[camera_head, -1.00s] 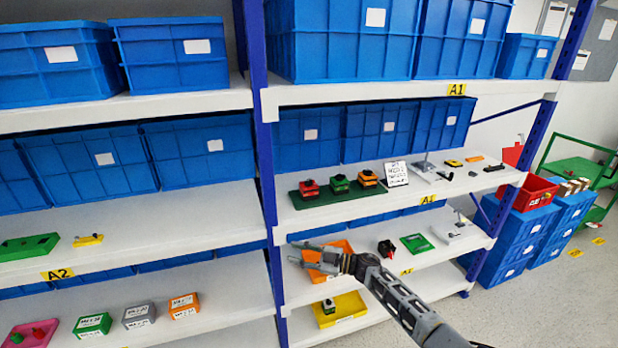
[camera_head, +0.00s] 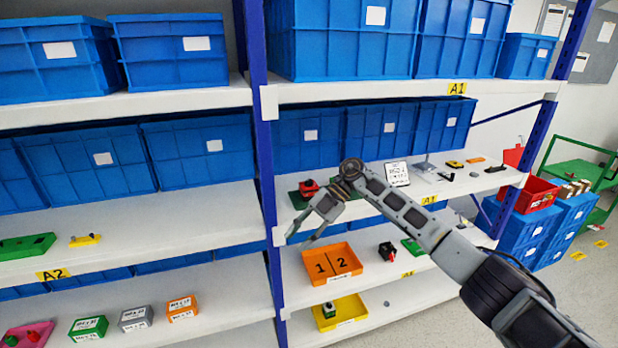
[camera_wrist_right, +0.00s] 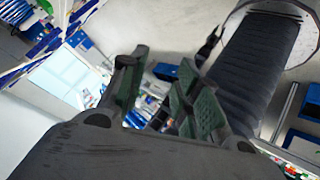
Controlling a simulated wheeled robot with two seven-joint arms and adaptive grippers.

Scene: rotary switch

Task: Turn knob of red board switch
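The red board switch (camera_head: 308,188) sits on a dark green board (camera_head: 296,201) on the middle shelf of the right rack. The green and orange switches beside it are hidden behind my right arm in the head view. My right gripper (camera_head: 298,240) hangs in front of the shelf edge, below the red switch and apart from it, pointing down-left. Its two fingers are spread with nothing between them. In the right wrist view the fingers (camera_wrist_right: 153,100) also stand apart and empty. My left gripper is not in view.
Below is an orange two-compartment tray (camera_head: 333,265) and a yellow bin (camera_head: 340,312). A white sign (camera_head: 397,173) stands right of the switches. Blue crates (camera_head: 310,138) line the shelf behind. A blue rack post (camera_head: 262,150) is close on the left.

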